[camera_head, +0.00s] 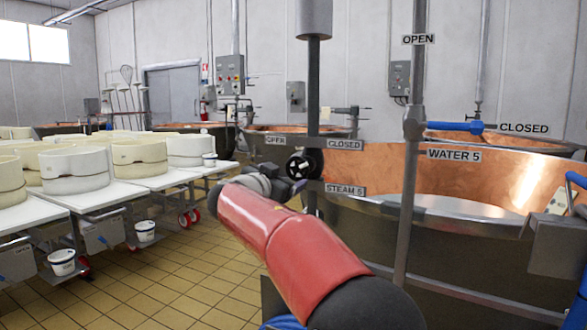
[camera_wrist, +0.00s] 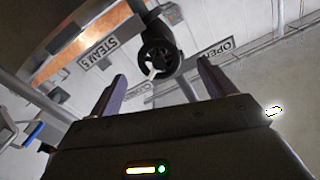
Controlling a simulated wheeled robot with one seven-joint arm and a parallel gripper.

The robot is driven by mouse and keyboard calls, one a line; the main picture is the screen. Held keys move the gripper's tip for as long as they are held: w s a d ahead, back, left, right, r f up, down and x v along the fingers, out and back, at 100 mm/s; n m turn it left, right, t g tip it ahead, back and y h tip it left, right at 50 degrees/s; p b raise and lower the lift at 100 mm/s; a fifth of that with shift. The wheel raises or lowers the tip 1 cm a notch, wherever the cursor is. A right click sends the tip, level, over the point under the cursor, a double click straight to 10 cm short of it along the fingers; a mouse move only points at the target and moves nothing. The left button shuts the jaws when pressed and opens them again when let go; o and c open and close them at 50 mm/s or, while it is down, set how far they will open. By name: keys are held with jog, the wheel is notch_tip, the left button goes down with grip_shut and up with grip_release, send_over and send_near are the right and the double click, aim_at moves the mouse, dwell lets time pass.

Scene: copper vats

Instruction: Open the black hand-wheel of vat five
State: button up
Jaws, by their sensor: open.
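The black hand-wheel (camera_head: 299,167) sits on the dark vertical pipe in the head view, between small OPEN and CLOSED signs and above the STEAM 5 sign (camera_head: 345,189). In the wrist view the hand-wheel (camera_wrist: 160,50) is ahead, at the top middle, with a pale mark at its lower edge. My gripper (camera_wrist: 158,88) is open, its two purple-grey fingers apart on either side below the wheel, with nothing between them. In the head view my red arm reaches toward the wheel, and the gripper is mostly hidden behind the wrist. Contact with the wheel does not show.
The copper vat (camera_head: 480,185) stands right of the pipe. A grey pipe with a blue lever (camera_head: 455,127), labelled WATER 5, rises in front of it. White tables (camera_head: 120,190) with cream moulds stand on the left. The tiled floor (camera_head: 180,270) between is clear.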

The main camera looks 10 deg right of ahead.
aim_at(295, 172)
jog(key=p+x, duration=0.2)
jog(key=x, duration=0.5)
jog(key=shift+s+d, duration=0.1)
jog(key=shift+c, duration=0.4)
jog(key=c, duration=0.9)
